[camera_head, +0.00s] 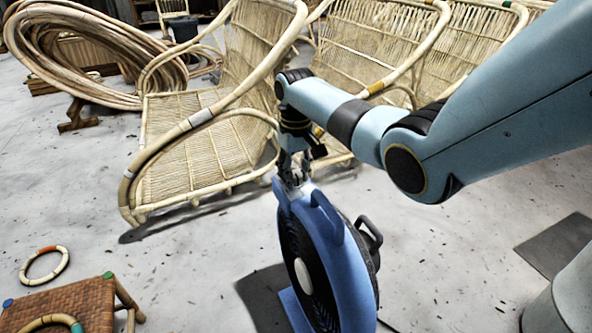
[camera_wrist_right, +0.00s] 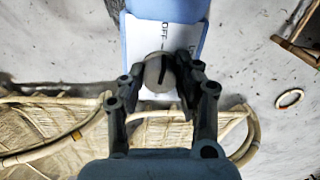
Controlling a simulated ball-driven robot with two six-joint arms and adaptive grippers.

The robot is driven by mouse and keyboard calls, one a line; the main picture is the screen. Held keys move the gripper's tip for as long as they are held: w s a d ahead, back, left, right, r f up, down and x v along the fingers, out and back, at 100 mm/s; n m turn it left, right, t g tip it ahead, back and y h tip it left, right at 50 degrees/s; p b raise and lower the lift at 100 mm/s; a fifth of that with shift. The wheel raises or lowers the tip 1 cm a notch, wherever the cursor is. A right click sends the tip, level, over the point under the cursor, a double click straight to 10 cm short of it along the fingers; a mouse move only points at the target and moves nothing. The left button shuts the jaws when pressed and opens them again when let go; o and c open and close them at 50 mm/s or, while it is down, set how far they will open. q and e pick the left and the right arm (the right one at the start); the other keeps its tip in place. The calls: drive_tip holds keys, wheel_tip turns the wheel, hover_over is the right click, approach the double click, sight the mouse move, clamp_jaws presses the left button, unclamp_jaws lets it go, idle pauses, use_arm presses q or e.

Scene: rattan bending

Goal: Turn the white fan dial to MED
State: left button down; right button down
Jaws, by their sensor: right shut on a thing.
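A blue floor fan (camera_head: 350,265) stands upright at the lower middle of the head view, with a dark grille and a pale hub. My right gripper (camera_head: 296,182) reaches down to its top. In the wrist view, a grey-beige round dial (camera_wrist_right: 154,72) with a black pointer line sits on a white panel (camera_wrist_right: 142,35). My right gripper's fingers (camera_wrist_right: 160,78) are shut on the dial from both sides. The pointer line is nearly in line with the tick under "OFF". Another label at right is mostly hidden by a finger. MED is not readable. My left gripper is not in view.
A rattan chair (camera_head: 190,150) stands behind and left of the fan, with more rattan seats (camera_head: 375,45) behind. Rattan coils (camera_head: 75,50) lie at the back left. A woven stool (camera_head: 75,305) and a small ring (camera_head: 44,265) are at lower left. Floor right of the fan is mostly clear.

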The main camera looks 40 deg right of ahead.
drive_tip(key=m+p, duration=0.5)
drive_tip(key=m, duration=0.3)
drive_tip(key=shift+r+m, duration=0.15)
drive_tip(key=shift+m, duration=0.75)
drive_tip(key=m+p, duration=0.1)
drive_tip(key=m, duration=0.1)
drive_tip(key=shift+m, duration=0.3)
drive_tip(key=m, duration=0.2)
drive_tip(key=shift+m, duration=0.4)
drive_tip(key=m, duration=0.2)
drive_tip(key=shift+m, duration=0.3)
drive_tip(key=m, duration=0.3)
drive_tip(key=shift+p, duration=0.3)
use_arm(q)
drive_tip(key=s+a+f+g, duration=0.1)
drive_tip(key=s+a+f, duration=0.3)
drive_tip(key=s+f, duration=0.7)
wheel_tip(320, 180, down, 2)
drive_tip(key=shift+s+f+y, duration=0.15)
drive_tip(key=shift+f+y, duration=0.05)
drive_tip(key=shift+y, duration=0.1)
use_arm(e)
drive_tip(key=shift+m, duration=0.7)
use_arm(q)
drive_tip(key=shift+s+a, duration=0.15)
